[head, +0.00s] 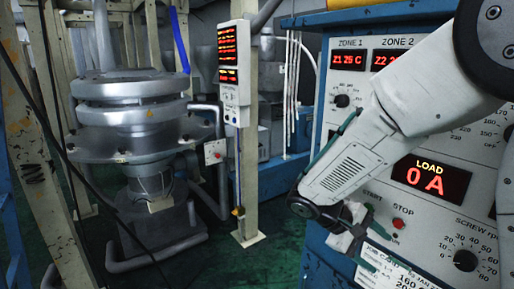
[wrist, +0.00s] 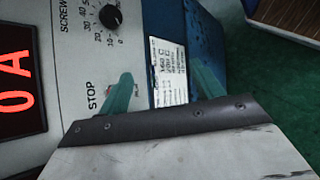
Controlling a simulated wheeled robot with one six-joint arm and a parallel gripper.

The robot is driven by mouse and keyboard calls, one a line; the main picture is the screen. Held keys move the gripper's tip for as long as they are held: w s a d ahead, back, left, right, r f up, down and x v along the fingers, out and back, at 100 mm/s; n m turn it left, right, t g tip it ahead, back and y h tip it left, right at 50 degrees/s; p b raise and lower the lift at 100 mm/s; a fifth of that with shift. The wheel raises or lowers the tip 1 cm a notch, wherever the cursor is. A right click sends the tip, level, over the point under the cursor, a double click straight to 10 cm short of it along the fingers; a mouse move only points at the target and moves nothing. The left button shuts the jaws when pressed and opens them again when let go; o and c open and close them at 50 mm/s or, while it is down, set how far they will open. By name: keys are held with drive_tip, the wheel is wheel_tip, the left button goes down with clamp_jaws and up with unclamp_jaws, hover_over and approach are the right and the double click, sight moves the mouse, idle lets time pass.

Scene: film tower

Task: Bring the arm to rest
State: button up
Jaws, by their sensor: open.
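My white arm (head: 365,150) reaches across the front of the control panel (head: 345,95) from the upper right. My gripper (head: 366,238) is low at the panel, by the START and STOP labels. In the wrist view its two green fingers (wrist: 165,82) stand wide apart with nothing between them. One fingertip overlaps the red STOP button (head: 398,224) in the wrist view; whether it touches I cannot tell. A white printed label (wrist: 168,70) shows between the fingers.
The panel has a LOAD display (head: 430,180) reading 0 A and a screw speed knob (head: 466,260). A silver die tower (head: 130,120) stands at left. A post with a red-lit display box (head: 234,75) stands mid-view. Green floor (head: 250,265) is open between them.

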drive_tip(key=s+r+m+t+y, duration=0.1)
drive_tip(key=s+r+m+y, duration=0.2)
drive_tip(key=s, duration=0.7)
drive_tip(key=s+r+m+t+y, duration=0.2)
drive_tip(key=s+r+m+y, duration=0.1)
drive_tip(key=s+r+y, duration=0.4)
drive_tip(key=s+r, duration=0.1)
drive_tip(key=s, duration=0.2)
drive_tip(key=shift+s+a, duration=0.2)
drive_tip(key=shift+s, duration=0.15)
